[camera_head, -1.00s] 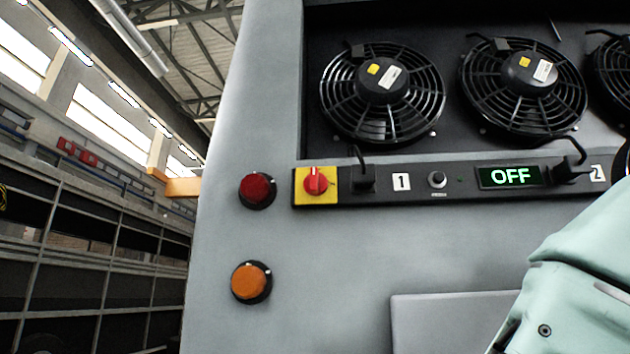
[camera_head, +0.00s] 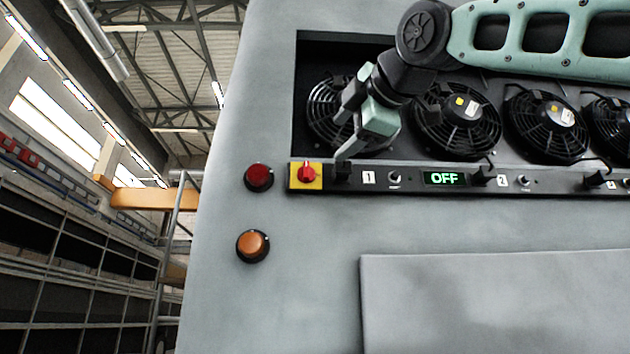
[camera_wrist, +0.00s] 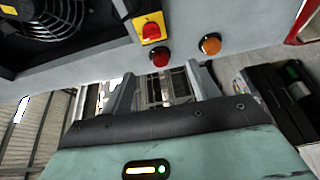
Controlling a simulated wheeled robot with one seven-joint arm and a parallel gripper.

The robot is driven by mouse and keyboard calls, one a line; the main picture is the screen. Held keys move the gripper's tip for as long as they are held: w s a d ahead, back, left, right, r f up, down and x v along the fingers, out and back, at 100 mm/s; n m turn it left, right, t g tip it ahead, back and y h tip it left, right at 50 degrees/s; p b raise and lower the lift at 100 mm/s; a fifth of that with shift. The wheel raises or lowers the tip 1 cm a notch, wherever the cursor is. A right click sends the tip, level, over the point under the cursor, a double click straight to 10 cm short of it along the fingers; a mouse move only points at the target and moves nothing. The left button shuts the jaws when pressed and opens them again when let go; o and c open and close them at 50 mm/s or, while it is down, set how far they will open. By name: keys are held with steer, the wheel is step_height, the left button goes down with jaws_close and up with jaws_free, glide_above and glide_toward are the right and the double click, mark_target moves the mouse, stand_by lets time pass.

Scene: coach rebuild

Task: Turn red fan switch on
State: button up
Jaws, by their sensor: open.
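The red fan switch is a red rotary knob (camera_head: 306,173) on a square yellow plate (camera_head: 318,184), at the left end of the dark control strip. It also shows in the wrist view as a red knob (camera_wrist: 151,30), above the fingertips. My gripper (camera_head: 342,135) is in front of the leftmost fan, above and right of the switch. In the wrist view, its two fingers (camera_wrist: 160,75) are apart with nothing between them. The gripper does not appear to touch the switch. The display (camera_head: 445,179) on the strip reads OFF.
A red round button (camera_head: 259,176) sits just left of the switch, and an orange one (camera_head: 252,244) below it. Several fans (camera_head: 458,117) sit in the recess above the strip (camera_head: 410,187). A raised panel (camera_head: 490,300) is below. The wall around the orange button is clear.

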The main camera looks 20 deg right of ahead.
steer(key=r, duration=0.1)
steer(key=p, duration=1.1)
glide_toward(308, 169)
steer(key=w, duration=0.9)
steer(key=shift+w+a+f, duration=0.15)
steer(key=shift+w+a, duration=0.1)
steer(key=shift+a, duration=0.15)
steer(key=c, duration=1)
